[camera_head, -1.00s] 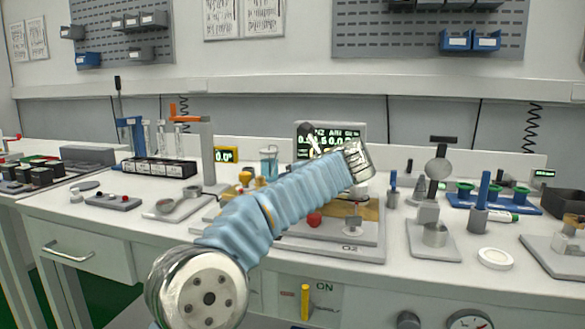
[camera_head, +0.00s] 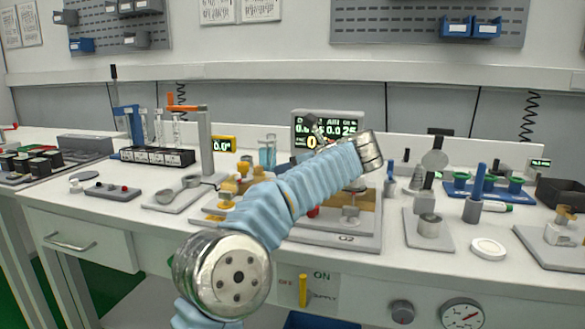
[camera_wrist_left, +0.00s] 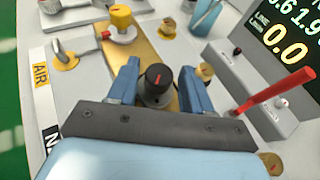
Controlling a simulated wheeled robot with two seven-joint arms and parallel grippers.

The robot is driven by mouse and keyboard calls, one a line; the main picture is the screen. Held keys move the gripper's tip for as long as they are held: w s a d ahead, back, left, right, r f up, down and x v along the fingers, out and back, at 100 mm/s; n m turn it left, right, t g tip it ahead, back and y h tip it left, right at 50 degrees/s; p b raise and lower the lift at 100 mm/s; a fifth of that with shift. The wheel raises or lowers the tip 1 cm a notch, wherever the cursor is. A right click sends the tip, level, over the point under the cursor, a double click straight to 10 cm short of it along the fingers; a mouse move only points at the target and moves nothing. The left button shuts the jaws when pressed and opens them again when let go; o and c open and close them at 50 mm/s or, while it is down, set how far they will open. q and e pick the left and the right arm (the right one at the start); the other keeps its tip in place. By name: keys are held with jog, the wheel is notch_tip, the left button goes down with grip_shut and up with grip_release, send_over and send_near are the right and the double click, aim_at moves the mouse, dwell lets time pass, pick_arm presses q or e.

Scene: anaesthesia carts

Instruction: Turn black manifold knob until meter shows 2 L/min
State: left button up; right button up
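The black knob (camera_wrist_left: 156,85) with a red mark on top stands on a gold manifold plate in the left wrist view. My left gripper (camera_wrist_left: 160,68) has its two blue fingers on either side of this knob. A narrow gap shows at the right finger; contact on the left is unclear. In the head view my sleeved left arm hides the gripper and the knob. The meter display (camera_head: 318,130) stands behind the manifold. In the left wrist view its screen (camera_wrist_left: 285,38) reads 0.0 in large yellow digits on the LINE row, partly cut off. My right gripper is not in view.
Yellow knobs (camera_wrist_left: 121,18) (camera_wrist_left: 206,71) and a red lever (camera_wrist_left: 275,92) are close to my left fingers. On the bench, a metal-cup stand (camera_head: 428,228) and a white disc (camera_head: 488,247) are to the right. A grey stand with an orange arm (camera_head: 204,140) is to the left.

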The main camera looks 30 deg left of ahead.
pick_arm(q)
jog(key=shift+o, duration=0.5)
jog(key=v, duration=1.3)
jog(key=shift+d, duration=0.35)
jog(key=shift+s, duration=0.15)
